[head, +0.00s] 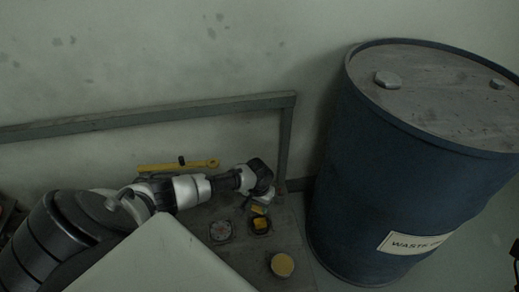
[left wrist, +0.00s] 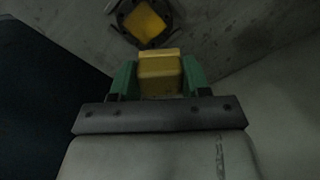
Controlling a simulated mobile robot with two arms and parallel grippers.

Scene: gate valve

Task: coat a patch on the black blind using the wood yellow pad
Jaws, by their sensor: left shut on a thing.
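My left gripper (head: 264,197) reaches over the floor-level surface from the left. In the left wrist view its two green fingers (left wrist: 159,80) are shut on the yellow pad (left wrist: 160,68), a small block. The pad shows only as a small light and yellow bit (head: 258,210) in the head view. The black blind (head: 268,231) lies flat just in front of the gripper, with a yellow patch (head: 259,223) on its middle. In the left wrist view the blind (left wrist: 124,30) is beyond the pad's tip. A gap shows between pad and blind there. My right gripper is not in view.
A round tin with a yellow top (head: 282,264) stands nearer, right of the blind. A grey disc with red marks (head: 221,231) lies left of it. A yellow bar (head: 178,166) lies behind my arm. A big blue drum (head: 385,180) blocks the right; a grey rail (head: 150,114) runs behind.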

